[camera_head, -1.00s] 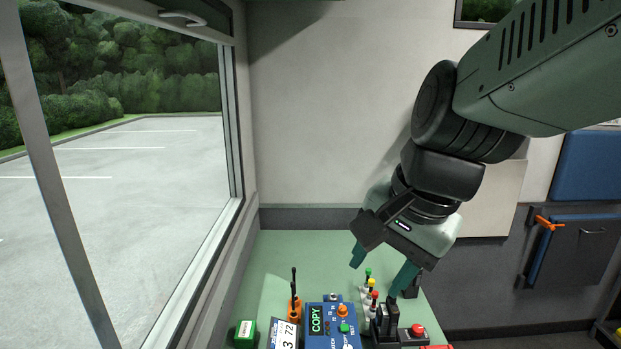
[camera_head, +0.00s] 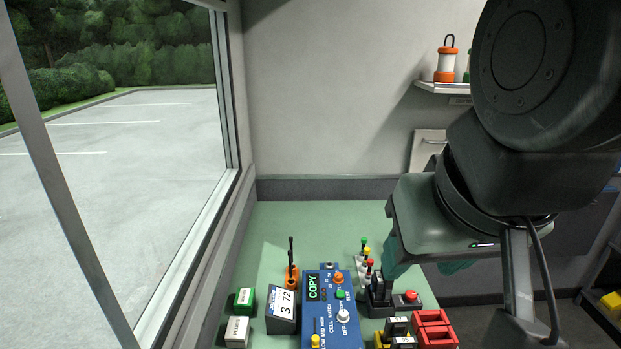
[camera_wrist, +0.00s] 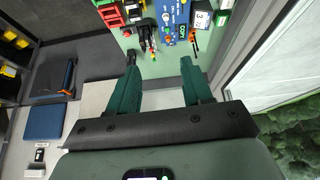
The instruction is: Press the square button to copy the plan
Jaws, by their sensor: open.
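A blue control box (camera_head: 327,336) with a lit COPY display (camera_head: 313,287) stands on the green desk at the bottom of the head view. A small green button (camera_head: 340,295) sits beside the display, with an orange button (camera_head: 338,276) behind it and a white knob (camera_head: 343,316) in front. Which is square is hard to tell. The blue box (camera_wrist: 177,14) also shows at the top of the wrist view. My gripper (camera_head: 424,272) is to the right of the box and above the desk, partly hidden by my arm. In the wrist view its teal fingers (camera_wrist: 160,64) are apart and empty.
Small levers with coloured knobs (camera_head: 366,255), a black switch block (camera_head: 380,290) and a red-button box (camera_head: 408,299) stand right of the blue box. An orange-based lever (camera_head: 291,275), a 3 72 display (camera_head: 282,312) and green (camera_head: 245,299) and white blocks (camera_head: 237,331) stand left. Bare desk lies behind.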

